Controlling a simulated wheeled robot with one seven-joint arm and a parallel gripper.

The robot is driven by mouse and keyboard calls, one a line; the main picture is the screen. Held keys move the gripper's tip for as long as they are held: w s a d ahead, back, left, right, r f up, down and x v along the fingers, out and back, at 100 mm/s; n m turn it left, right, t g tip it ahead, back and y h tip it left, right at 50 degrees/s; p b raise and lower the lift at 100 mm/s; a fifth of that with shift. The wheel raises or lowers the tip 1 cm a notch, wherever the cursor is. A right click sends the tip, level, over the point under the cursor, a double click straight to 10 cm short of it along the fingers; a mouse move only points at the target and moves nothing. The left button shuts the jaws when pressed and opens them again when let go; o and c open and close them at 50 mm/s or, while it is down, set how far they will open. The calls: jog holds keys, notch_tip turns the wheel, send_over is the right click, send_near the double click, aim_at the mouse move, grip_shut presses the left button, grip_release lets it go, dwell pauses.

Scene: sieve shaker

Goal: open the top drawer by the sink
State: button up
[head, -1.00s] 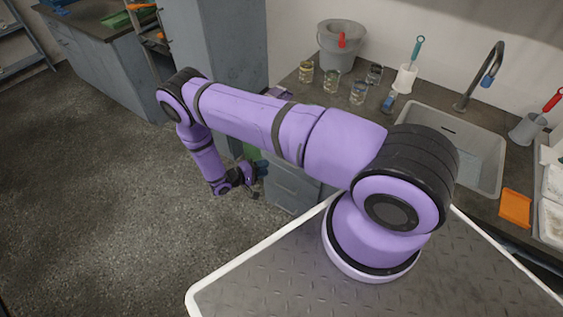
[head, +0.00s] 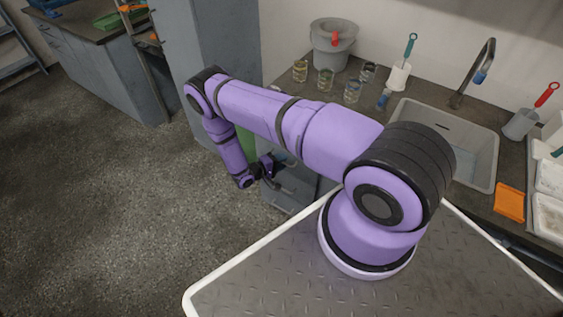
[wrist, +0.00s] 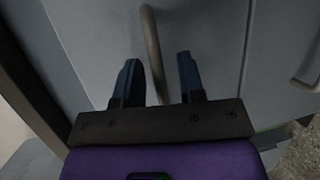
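The grey drawer unit (head: 292,188) stands under the counter by the sink, partly hidden by my arm in the head view. In the wrist view a grey drawer front (wrist: 205,35) fills much of the picture, with a curved bar handle (wrist: 150,35). My gripper (wrist: 158,65) is open, its two dark blue fingers on either side of the handle bar. I cannot tell whether either finger touches it. In the head view my gripper (head: 268,166) is small and dark in front of the drawer unit. No drawer looks pulled out.
A second handle (wrist: 307,78) shows at the right of the wrist view. The sink (head: 470,150), a grey bucket (head: 333,50) and several glass jars stand along the counter. A tall grey cabinet (head: 205,60) is left of the drawers. Open floor (head: 110,210) lies at left.

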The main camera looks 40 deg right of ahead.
jog(key=shift+d, duration=0.1)
grip_shut()
jog(key=s+a, duration=0.4)
jog(key=a, duration=0.6)
jog(key=s+a, duration=0.3)
jog(key=a, duration=0.8)
jog(key=s+a, duration=0.4)
jog(key=a, duration=0.7)
jog(key=shift+s, duration=0.3)
jog(key=shift+a, duration=0.1)
grip_release()
jog(key=a+r, duration=0.2)
jog(key=a, duration=0.8)
jog(key=shift+w+a, duration=0.25)
jog(key=shift+a, duration=0.05)
